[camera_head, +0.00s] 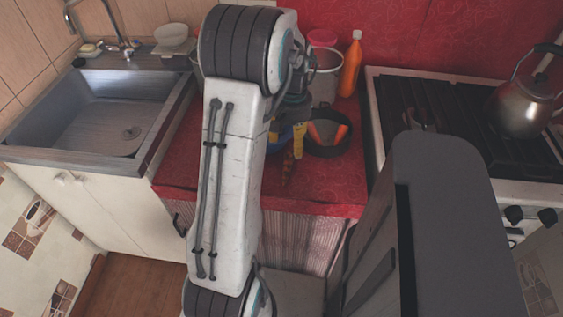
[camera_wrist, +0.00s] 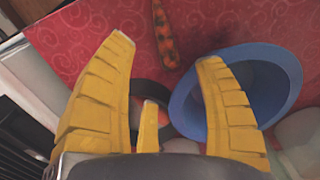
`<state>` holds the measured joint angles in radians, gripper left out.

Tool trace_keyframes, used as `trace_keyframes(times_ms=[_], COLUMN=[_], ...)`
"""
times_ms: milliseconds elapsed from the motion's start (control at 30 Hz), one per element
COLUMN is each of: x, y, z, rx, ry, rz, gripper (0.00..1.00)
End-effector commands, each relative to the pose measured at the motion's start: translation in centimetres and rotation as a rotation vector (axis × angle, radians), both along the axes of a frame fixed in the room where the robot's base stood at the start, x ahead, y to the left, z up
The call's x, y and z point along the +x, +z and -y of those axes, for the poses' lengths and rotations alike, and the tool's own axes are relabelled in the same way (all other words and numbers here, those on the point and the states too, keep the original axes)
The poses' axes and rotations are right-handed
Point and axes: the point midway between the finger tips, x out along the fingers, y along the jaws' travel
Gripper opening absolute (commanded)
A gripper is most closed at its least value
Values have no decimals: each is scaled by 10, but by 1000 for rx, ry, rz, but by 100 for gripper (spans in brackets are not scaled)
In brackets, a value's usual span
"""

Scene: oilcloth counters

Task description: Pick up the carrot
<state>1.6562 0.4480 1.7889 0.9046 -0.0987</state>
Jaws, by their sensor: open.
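The carrot (camera_wrist: 165,36) is a narrow, mottled orange and dark piece lying on the red oilcloth at the top of the wrist view. In the head view the carrot (camera_head: 287,168) lies on the counter just in front of my gripper. My gripper (camera_wrist: 165,50) has its yellow fingers spread apart with nothing between them. In the wrist view the carrot lies beyond the fingertips, apart from them. In the head view my gripper (camera_head: 288,140) is low over the counter, partly hidden behind my arm.
A blue bowl (camera_wrist: 289,71) is close to the right finger. A black round pan (camera_head: 328,151) with orange pieces is right of the gripper. An orange bottle (camera_head: 351,68) and a light pot (camera_head: 326,80) stand behind. The sink (camera_head: 100,115) is left, the stove (camera_head: 460,135) right.

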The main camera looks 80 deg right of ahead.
Motion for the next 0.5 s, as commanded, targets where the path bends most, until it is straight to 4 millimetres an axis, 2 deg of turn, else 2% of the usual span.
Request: trace_keyframes(times_ms=[233, 500], x=[0, 0], y=[-37, -54], z=[-1, 0], rx=[3, 0], ry=[2, 2], rz=[0, 0], gripper=[64, 64])
